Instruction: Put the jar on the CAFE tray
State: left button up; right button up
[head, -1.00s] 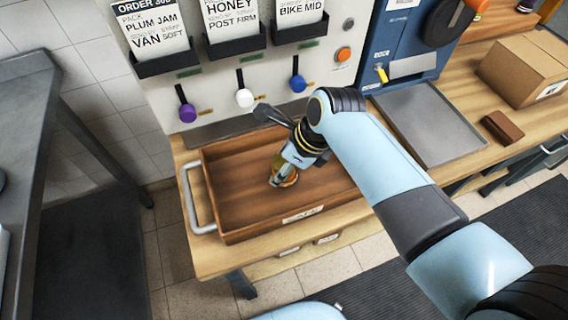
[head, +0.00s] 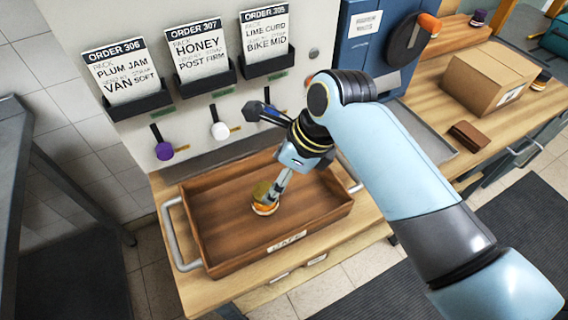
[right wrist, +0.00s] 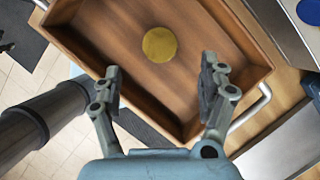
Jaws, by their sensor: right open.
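The jar (head: 263,200) stands inside the wooden tray (head: 222,262), whose front carries a CAFE label (head: 287,242). The jar has a yellowish lid and an orange base band. In the right wrist view the round yellow lid (right wrist: 160,44) is seen from above on the tray's floor (right wrist: 110,38). My right gripper (head: 277,188) is over the tray, close to the jar in the head view. In the right wrist view its two fingers (right wrist: 160,85) are spread wide with nothing between them, and the jar lies beyond the fingertips. My left gripper is not in view.
Order cards sit in black holders on the wall panel, above purple (head: 164,151) and white (head: 220,131) knobs. A cardboard box (head: 488,80) and a brown block (head: 468,136) are on the counter at right. The tray around the jar is empty.

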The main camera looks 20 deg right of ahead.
jog(key=v, duration=0.3)
jog(key=shift+f, duration=0.1)
dwell(0.3)
